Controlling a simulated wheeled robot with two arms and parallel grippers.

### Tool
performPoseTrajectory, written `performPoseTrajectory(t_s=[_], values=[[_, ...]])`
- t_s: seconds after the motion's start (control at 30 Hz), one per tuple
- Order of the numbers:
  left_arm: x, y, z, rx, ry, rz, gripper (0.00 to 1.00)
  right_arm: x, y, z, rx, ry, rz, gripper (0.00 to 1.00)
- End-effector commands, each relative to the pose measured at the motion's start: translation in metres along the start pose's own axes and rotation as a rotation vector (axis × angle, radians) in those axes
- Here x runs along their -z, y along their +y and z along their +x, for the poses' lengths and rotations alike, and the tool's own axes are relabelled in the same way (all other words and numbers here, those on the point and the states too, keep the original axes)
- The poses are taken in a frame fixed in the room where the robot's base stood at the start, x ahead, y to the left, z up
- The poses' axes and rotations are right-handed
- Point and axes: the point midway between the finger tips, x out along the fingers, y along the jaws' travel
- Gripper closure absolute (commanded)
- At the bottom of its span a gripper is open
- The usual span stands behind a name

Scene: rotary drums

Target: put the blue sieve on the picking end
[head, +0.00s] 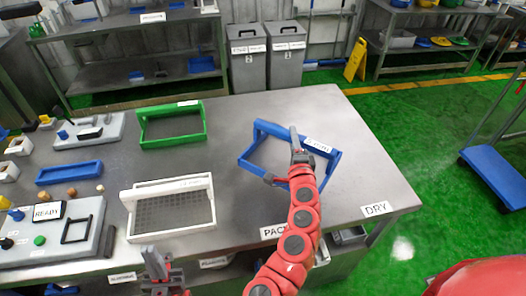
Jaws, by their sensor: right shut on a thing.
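The blue sieve (254,157) is a rectangular blue frame with a raised rail and a white label, over the right part of the steel table (362,180). It sits turned at an angle. My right gripper (297,148) is shut on its rail; I cannot tell whether the sieve touches the table. My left gripper (156,264) is low at the front edge, away from the sieve, and its jaw opening is unclear. The front-edge labels include one starting PACK (272,232) and DRY (376,209); others are too small to read.
A green sieve (142,138) and a white sieve (131,215) stand left of the blue one. A blue tray (68,174) and grey consoles (92,262) fill the left side. Bare tabletop lies right of the blue sieve. Two grey bins (286,65) stand behind the table.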

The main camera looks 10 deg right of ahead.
Motion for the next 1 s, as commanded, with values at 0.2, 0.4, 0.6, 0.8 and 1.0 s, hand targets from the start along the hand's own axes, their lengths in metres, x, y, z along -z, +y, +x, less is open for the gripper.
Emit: performPoseTrajectory(t_s=[0.2, 0.4, 0.6, 0.8, 1.0], values=[[-0.002, 0.001, -0.009, 0.0, 0.0, 0.0, 1.0, 0.001, 0.039, 0.0, -0.001, 0.003, -0.003, 1.0], [-0.002, 0.001, -0.01, 0.0, 0.0, 0.0, 1.0, 0.001, 0.06, 0.0, 0.003, 0.001, -0.001, 1.0], [-0.002, 0.001, -0.013, 0.0, 0.0, 0.0, 1.0, 0.0, 0.082, 0.0, -0.002, -0.001, -0.003, 1.0], [-0.002, 0.001, -0.014, 0.0, 0.0, 0.0, 1.0, 0.001, 0.1, 0.0, 0.001, 0.002, -0.001, 1.0], [-0.002, 0.001, -0.014, 0.0, 0.0, 0.0, 1.0, 0.001, 0.1, 0.0, 0.002, 0.003, 0.0, 1.0]])
